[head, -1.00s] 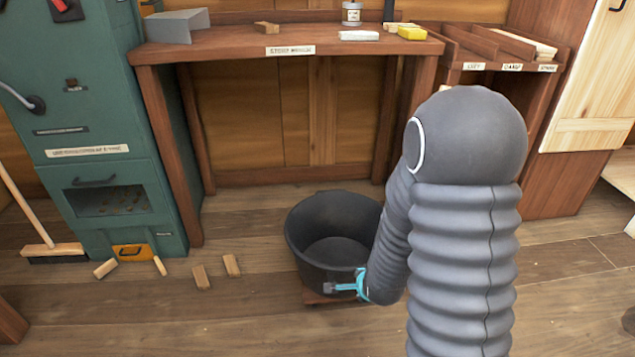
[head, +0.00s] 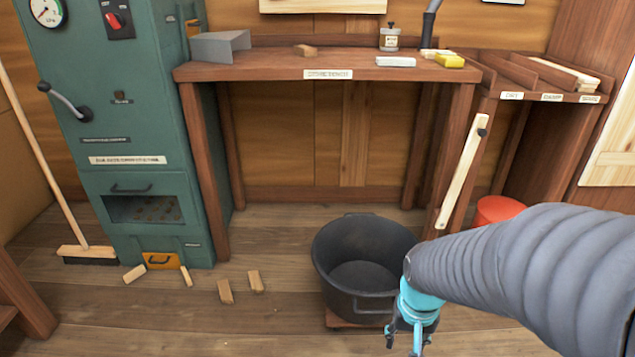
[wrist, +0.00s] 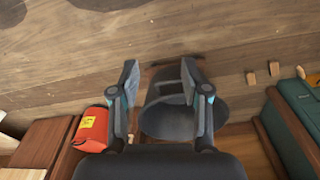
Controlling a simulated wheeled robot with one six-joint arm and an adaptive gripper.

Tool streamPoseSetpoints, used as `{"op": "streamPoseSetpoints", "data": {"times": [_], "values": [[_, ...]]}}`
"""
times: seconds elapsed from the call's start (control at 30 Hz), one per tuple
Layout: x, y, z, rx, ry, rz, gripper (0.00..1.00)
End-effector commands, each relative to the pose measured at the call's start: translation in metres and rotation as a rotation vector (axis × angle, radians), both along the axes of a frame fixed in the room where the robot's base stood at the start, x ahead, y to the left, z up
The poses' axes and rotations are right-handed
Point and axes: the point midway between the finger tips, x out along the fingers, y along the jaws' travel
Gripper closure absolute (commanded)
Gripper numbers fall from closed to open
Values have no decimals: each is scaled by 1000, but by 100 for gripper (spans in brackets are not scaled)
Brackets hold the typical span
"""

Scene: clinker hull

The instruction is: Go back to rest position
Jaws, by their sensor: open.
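My gripper (head: 408,340) is at the lower right of the head view, beside and in front of the black bucket (head: 340,255). My grey sleeved arm reaches in from the right edge. In the wrist view my gripper (wrist: 160,85) has its two fingers spread apart with nothing between them. The bucket (wrist: 168,122) shows behind and between the fingers there. It looks empty and stands on a low reddish-brown base (head: 345,321).
A stove bench (head: 270,72) stands behind the bucket, with a green cabinet (head: 150,215) to its left. Several wood offcuts (head: 225,291) lie on the floor. A red container (head: 498,209) stands at the right, also in the wrist view (wrist: 92,128). Open floor lies front left.

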Motion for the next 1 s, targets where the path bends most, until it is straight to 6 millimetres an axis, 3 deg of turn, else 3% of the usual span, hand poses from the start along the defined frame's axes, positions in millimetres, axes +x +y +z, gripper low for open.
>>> {"op": "streamPoseSetpoints", "data": {"times": [0.1, 0.53, 0.73, 1.0], "values": [[-14, 3, 38, -6, -32, 89, 53], [-52, 10, 146, -31, -297, 180, 53], [-61, 12, 171, -39, -394, 184, 53], [-62, 12, 175, -39, -412, 186, 53]]}}
